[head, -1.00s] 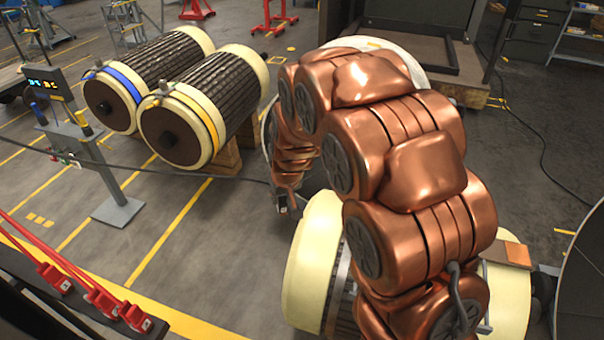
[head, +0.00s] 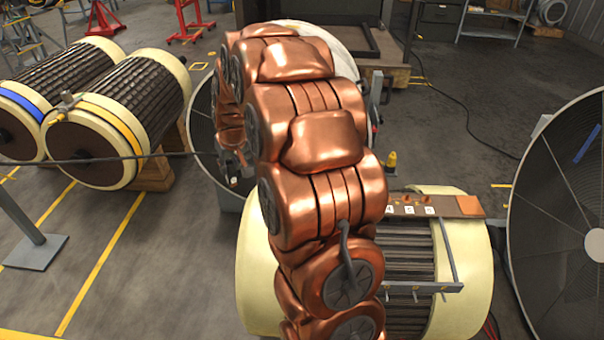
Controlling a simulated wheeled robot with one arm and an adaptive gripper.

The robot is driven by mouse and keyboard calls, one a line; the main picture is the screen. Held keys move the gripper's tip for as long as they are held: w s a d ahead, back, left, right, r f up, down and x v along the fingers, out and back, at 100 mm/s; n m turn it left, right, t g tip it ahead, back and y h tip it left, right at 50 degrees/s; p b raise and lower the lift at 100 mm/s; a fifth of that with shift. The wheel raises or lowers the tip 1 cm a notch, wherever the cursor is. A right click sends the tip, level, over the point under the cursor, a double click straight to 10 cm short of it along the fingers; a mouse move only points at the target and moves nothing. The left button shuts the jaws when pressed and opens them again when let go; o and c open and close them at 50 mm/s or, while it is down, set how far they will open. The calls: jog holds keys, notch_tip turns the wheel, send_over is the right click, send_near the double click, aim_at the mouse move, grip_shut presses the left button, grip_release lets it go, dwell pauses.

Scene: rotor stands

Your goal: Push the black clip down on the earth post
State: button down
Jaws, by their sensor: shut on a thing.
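My gripper (head: 234,170) hangs at the far end of my copper-coloured arm, small and dark, in front of a large round fan-like guard. It is shut on a small dark thing with a white tag, which looks like the black clip (head: 235,181). A dark cable (head: 100,159) runs from the left to it. The clip is in the air, apart from any post. A small yellow-topped post (head: 391,162) stands right of my arm, behind the near rotor; I cannot tell whether it is the earth post.
The near cream-ended rotor (head: 462,265) lies close in front, with a terminal board (head: 425,206) on top. A large fan (head: 560,215) stands at the right. Two rotors (head: 110,110) lie on wooden blocks at the left. A grey stand base (head: 35,253) is on the floor.

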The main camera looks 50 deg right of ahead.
jog(key=s+d+f+m+h+b, duration=0.15)
jog(key=s+d+b, duration=0.3)
jog(key=d, duration=0.45)
jog(key=s+d+f+m+b, duration=0.1)
jog(key=s+d+f+b, duration=0.15)
jog(key=s+d, duration=0.45)
jog(key=shift+s+d+b+x, duration=0.15)
jog(key=shift+b+x, duration=0.3)
jog(key=shift+x, duration=0.75)
jog(key=shift+s+d+b+x, duration=0.15)
jog(key=shift+b+x, duration=0.3)
jog(key=shift+x, duration=0.8)
jog(key=shift+s+d+b+x, duration=0.15)
jog(key=shift+b+x, duration=0.3)
jog(key=shift+x, duration=0.75)
jog(key=shift+w+f+g, duration=0.1)
jog(key=shift+f+g, duration=0.2)
jog(key=shift+f, duration=0.3)
jog(key=c, duration=0.8)
grip_release()
jog(key=shift+r, duration=0.15)
jog(key=v, duration=1.1)
jog(key=shift+d+r, duration=0.1)
jog(key=shift+r, duration=0.3)
